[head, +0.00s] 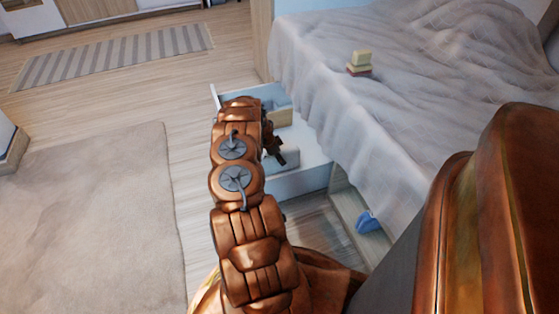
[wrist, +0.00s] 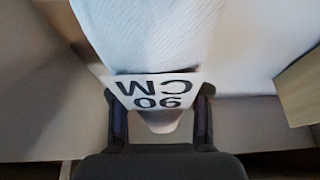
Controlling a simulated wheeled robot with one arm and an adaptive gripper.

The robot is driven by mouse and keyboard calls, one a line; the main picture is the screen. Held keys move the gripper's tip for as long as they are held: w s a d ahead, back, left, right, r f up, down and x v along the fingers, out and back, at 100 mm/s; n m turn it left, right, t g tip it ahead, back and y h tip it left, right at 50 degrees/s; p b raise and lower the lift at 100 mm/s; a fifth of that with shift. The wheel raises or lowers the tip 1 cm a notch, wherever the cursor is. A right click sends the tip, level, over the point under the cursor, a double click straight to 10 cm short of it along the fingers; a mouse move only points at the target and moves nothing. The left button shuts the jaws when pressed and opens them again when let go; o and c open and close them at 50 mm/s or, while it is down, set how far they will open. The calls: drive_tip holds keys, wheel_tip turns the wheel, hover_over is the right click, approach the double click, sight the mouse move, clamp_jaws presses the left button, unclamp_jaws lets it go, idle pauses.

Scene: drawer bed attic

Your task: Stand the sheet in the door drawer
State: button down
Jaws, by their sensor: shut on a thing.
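The sheet (wrist: 155,35) is a white, ribbed bundle with a label (wrist: 150,92) reading "90 CM", upside down in the wrist view. My gripper (wrist: 160,118) is shut on its labelled end, one dark finger at each side. In the head view my gripper (head: 274,150) is over the open white drawer (head: 300,184) under the bed, partly hidden by my arm. A pale bundle beside it (head: 287,158) appears to be the sheet, low in the drawer. I cannot tell whether it touches the drawer floor, or its exact tilt.
A beige box or divider (head: 282,116) stands at the drawer's far end; a beige wall also shows in the wrist view (wrist: 302,88). The bed (head: 330,95) borders the drawer on the right, with small stacked books (head: 360,64) on it. A blue item (head: 367,221) lies below.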

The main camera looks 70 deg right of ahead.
drive_tip(key=shift+f, duration=0.25)
drive_tip(key=shift+f, duration=0.15)
drive_tip(key=c, duration=0.6)
unclamp_jaws()
drive_tip(key=shift+o, duration=0.2)
drive_tip(key=p+v, duration=0.4)
drive_tip(key=v, duration=0.8)
drive_tip(key=shift+w, duration=0.15)
